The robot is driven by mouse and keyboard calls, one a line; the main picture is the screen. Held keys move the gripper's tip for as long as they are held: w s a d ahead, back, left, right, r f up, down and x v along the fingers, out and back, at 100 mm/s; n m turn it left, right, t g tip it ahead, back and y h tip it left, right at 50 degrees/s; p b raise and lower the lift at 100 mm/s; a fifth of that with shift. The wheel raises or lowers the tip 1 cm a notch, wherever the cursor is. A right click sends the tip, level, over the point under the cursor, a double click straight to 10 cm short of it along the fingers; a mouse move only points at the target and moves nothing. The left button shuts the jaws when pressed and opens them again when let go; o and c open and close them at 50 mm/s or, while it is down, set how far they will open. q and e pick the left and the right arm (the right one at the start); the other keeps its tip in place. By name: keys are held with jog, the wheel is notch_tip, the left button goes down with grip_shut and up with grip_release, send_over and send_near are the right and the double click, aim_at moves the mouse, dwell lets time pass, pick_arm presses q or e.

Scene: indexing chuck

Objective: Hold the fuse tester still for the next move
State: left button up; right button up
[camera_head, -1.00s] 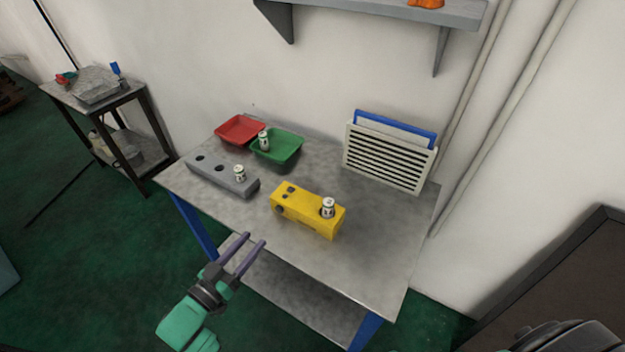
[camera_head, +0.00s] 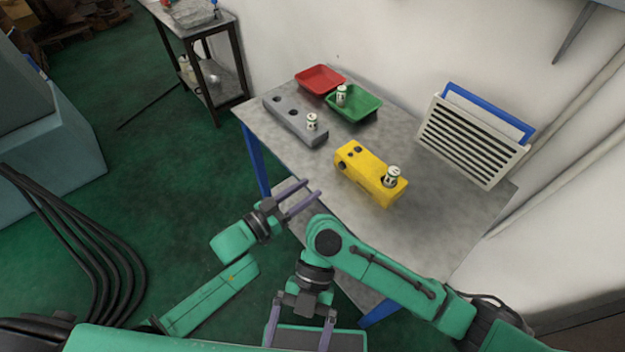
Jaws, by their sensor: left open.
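The yellow fuse tester (camera_head: 362,174) sits on the grey table with dark holes at its left end. A white fuse (camera_head: 392,176) stands upright in its right end. My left gripper (camera_head: 313,187) is open and empty, by the table's front edge, left of and apart from the tester. My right gripper (camera_head: 298,340) points down at the bottom of the view, in front of the table. Its fingers are spread with nothing seen between them; the tips are near the picture's edge.
A grey block (camera_head: 290,118) with holes holds another fuse (camera_head: 312,122). A red tray (camera_head: 320,79) and a green tray (camera_head: 368,106) with a fuse (camera_head: 341,95) stand behind. A slatted rack (camera_head: 465,142) stands at right. The table (camera_head: 440,225) is clear right of the tester.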

jog(key=w+d+f+m+t, duration=0.25)
jog(key=w+m, duration=0.35)
jog(key=w, duration=0.4)
notch_tip(320, 180, up, 9)
jog(key=m+t+h, duration=0.2)
jog(key=m+t, duration=0.5)
jog(key=m, duration=0.6)
send_over(382, 181)
jog(key=s+a, duration=0.6)
jog(key=s, duration=0.1)
jog(key=shift+d+f, duration=0.15)
jog(key=shift+d, duration=0.1)
jog(key=w+d+r+m+t, duration=0.2)
jog(key=w+d+r+m, duration=0.35)
jog(key=r, duration=0.25)
jog(key=shift+m+h, duration=0.3)
jog(key=shift+m, duration=0.05)
jog(key=f, duration=1.4)
jog(key=shift+w+a+f, duration=0.1)
jog(key=shift+w+f, duration=0.1)
jog(key=shift+w, duration=0.2)
jog(key=c, duration=1.3)
jog(key=shift+c, duration=0.2)
